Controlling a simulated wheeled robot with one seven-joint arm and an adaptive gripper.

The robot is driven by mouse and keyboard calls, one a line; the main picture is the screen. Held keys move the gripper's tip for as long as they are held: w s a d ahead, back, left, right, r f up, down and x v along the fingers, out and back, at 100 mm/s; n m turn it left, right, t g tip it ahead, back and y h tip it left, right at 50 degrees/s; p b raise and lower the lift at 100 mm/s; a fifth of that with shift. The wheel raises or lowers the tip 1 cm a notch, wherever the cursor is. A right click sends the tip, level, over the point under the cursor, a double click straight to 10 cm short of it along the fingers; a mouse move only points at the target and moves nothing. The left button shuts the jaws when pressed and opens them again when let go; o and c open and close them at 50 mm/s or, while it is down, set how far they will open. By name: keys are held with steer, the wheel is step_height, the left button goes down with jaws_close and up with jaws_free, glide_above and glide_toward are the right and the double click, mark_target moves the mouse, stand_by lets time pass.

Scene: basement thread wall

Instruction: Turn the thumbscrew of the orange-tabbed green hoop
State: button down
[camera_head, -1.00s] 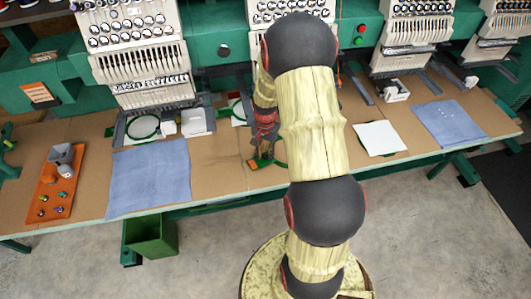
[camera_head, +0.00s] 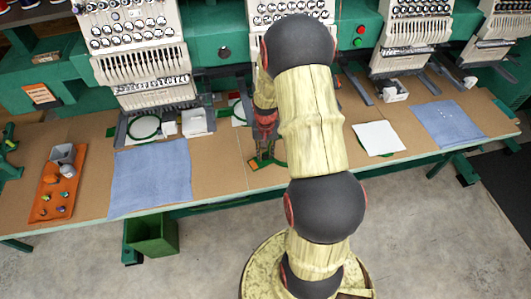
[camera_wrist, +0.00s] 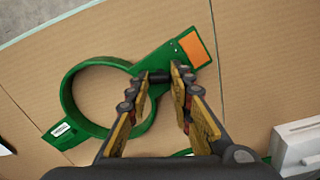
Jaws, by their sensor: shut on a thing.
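The green hoop (camera_wrist: 66,92) lies flat on the brown tabletop in the wrist view, with an orange tab (camera_wrist: 194,48) at its upper right. Its dark thumbscrew (camera_wrist: 158,77) sits between the ring and the tab. My gripper (camera_wrist: 161,76) is shut on the thumbscrew, one finger at each end. In the head view my gripper (camera_head: 265,146) points down at the table, and my arm hides much of the hoop. The orange tab also shows there (camera_head: 254,164).
A blue cloth (camera_head: 150,180) and an orange tray (camera_head: 42,207) with small items lie to the left. A white cloth (camera_head: 379,138) and another blue cloth (camera_head: 447,122) lie to the right. Embroidery machines (camera_head: 140,45) line the back. A white block (camera_wrist: 298,142) is near my gripper.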

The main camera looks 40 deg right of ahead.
mark_target(266, 155)
steer(key=c, duration=1.6)
jaws_free()
steer(key=shift+o, duration=0.2)
steer(key=shift+r, duration=0.1)
step_height(266, 155, up, 12)
steer(key=s+a+r+n+t, duration=0.2)
steer(key=s+a+r, duration=0.3)
steer(key=a, duration=0.4)
steer(key=s+a+r+n+t+b, duration=0.1)
steer(key=s+a+r+n, duration=0.3)
steer(key=a+r, duration=0.4)
steer(key=s+a+r+n+t+b, duration=0.1)
steer(key=s+a+r, duration=0.4)
steer(key=a, duration=0.5)
step_height(266, 155, up, 2)
steer(key=shift+s+r+n+t, duration=0.3)
steer(key=shift+n+t, duration=0.5)
steer(key=shift+n, duration=0.3)
